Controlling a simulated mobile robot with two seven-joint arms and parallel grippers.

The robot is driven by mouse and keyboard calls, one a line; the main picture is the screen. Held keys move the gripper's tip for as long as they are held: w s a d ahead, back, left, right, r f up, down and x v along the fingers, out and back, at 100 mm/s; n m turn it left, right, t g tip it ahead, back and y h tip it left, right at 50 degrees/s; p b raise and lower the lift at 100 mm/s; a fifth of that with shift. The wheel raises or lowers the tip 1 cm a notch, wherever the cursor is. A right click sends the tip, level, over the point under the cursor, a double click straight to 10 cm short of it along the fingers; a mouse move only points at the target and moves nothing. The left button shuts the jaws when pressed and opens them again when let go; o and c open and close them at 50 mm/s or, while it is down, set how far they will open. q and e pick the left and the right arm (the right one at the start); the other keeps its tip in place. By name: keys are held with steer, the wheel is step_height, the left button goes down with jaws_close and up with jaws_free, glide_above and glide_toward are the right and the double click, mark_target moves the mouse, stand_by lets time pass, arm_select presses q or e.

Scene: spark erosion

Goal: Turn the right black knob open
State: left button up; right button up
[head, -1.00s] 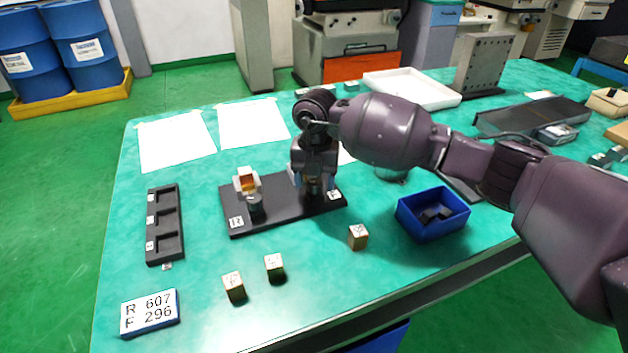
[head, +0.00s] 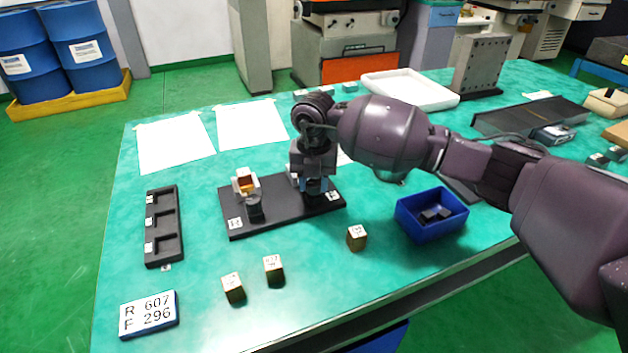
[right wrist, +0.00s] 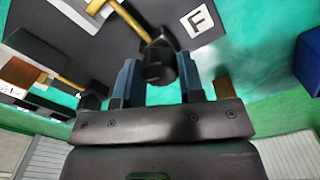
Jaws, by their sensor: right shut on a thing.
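A black base plate (head: 275,217) on the green table carries two black knobs. My right gripper (head: 314,186) points down over the plate's right end and largely hides the right black knob in the head view. In the right wrist view, the right black knob (right wrist: 160,63), on a brass-coloured stem, sits between the fingertips of the right gripper (right wrist: 160,80), which is shut on it. The left black knob (head: 254,209) stands free in front of a white fitting (head: 246,183); it also shows in the right wrist view (right wrist: 93,96). My left gripper is not in view.
A number sign (head: 149,313) lies at the front left. White sheets (head: 175,143) lie behind.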

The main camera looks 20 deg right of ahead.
steer(key=n+p, duration=0.1)
steer(key=n, duration=0.3)
steer(key=shift+r, duration=0.1)
steer(key=n, duration=0.5)
steer(key=shift+n, duration=0.4)
steer(key=n, duration=0.4)
steer(key=shift+n, duration=0.3)
steer(key=n, duration=0.4)
steer(key=shift+n, duration=1.5)
steer(key=o, duration=0.9)
